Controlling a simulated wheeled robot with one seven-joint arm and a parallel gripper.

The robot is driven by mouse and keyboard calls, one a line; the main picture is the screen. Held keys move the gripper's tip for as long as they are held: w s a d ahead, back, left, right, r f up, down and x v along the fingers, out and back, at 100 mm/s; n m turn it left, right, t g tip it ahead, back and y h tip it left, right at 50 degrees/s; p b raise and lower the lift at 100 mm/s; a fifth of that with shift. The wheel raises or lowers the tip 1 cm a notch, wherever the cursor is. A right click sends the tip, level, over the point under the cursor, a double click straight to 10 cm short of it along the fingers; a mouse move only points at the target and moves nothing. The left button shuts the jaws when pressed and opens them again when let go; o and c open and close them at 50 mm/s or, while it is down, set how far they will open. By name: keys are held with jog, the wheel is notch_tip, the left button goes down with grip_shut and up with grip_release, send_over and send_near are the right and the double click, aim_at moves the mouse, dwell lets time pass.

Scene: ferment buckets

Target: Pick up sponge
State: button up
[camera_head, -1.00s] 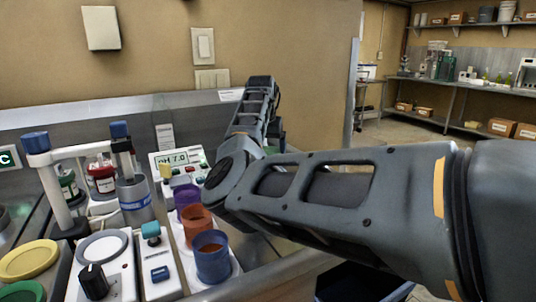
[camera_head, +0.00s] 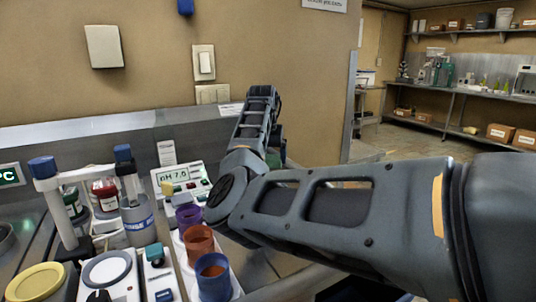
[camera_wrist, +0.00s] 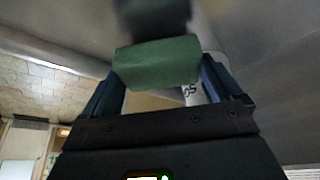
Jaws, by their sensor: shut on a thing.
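A green sponge (camera_wrist: 157,63) is held between the two fingers of my gripper (camera_wrist: 160,85) in the wrist view. The fingers press on its left and right ends, and it looks like a soft block. In the head view my arm hides most of the gripper. A small green patch, probably the sponge (camera_head: 273,158), shows beside my arm. What lies directly beneath the sponge is unclear in the blurred wrist view.
A row of small cups stands on the bench: a purple cup (camera_head: 188,217), an orange cup (camera_head: 199,244) and a blue cup (camera_head: 213,280). A pH meter (camera_head: 180,180) sits behind them. A yellow-lidded jar (camera_head: 36,283) is at the left. Shelves (camera_head: 470,90) stand far right.

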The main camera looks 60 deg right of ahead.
aim_at(268, 157)
notch_tip(268, 157, up, 5)
jog(key=p, duration=0.4)
jog(key=shift+r, duration=0.1)
jog(key=s+a+p, duration=0.4)
jog(key=s+a, duration=0.1)
jog(key=s, duration=0.3)
jog(key=s+a+p, duration=0.5)
jog(key=s, duration=0.3)
jog(key=shift+s+f+p, duration=0.2)
jog(key=shift+f+p, duration=0.1)
jog(key=shift+f, duration=0.05)
